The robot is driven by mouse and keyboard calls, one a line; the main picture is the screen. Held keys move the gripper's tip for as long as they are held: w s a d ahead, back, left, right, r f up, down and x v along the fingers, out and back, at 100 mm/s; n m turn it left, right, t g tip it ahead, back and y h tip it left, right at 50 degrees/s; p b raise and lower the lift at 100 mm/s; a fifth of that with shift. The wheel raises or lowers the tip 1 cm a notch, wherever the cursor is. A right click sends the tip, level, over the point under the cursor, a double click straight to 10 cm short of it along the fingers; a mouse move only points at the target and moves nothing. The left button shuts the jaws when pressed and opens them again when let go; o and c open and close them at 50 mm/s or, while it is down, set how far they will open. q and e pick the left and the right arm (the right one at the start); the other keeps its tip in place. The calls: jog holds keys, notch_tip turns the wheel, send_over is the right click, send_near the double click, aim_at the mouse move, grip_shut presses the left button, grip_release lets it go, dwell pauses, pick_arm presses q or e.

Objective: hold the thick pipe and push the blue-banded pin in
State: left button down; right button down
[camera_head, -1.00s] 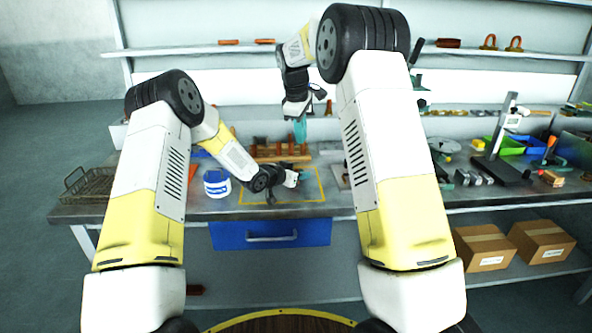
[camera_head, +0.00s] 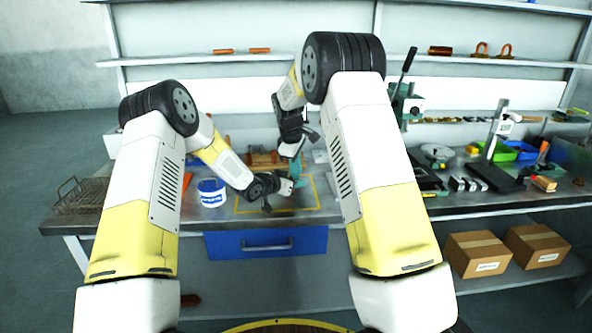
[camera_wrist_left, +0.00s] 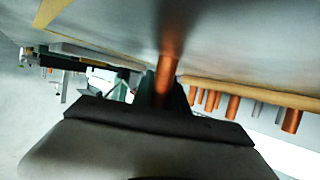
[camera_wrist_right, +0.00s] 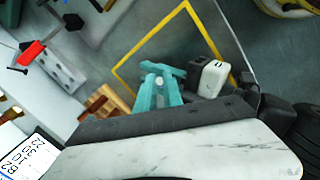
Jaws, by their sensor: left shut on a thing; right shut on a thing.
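The copper thick pipe (camera_wrist_left: 166,72) stands between the fingers of my left gripper (camera_wrist_left: 165,92) in the left wrist view. My left gripper (camera_head: 296,183) is shut on it, low over the bench inside the yellow outline. In the head view the pipe is hidden. My right gripper (camera_head: 297,170), with teal fingers, points down just above and beside the left one. Its teal fingers (camera_wrist_right: 160,85) also show in the right wrist view, shut, next to the white left gripper (camera_wrist_right: 210,78). The blue-banded pin cannot be made out; the fingers hide what they hold.
A wooden rack (camera_head: 250,160) with several copper pipes stands behind the grippers. A white tub (camera_head: 211,192) with a blue label is left of the yellow outline (camera_head: 245,210). A wire basket (camera_head: 78,194) lies at the far left. A black stand (camera_head: 492,175) is at right.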

jog(key=c, duration=1.5)
grip_release()
jog(key=shift+f, duration=0.1)
jog(key=v, duration=1.2)
jog(key=shift+s+a+f, duration=0.1)
jog(key=shift+s, duration=0.05)
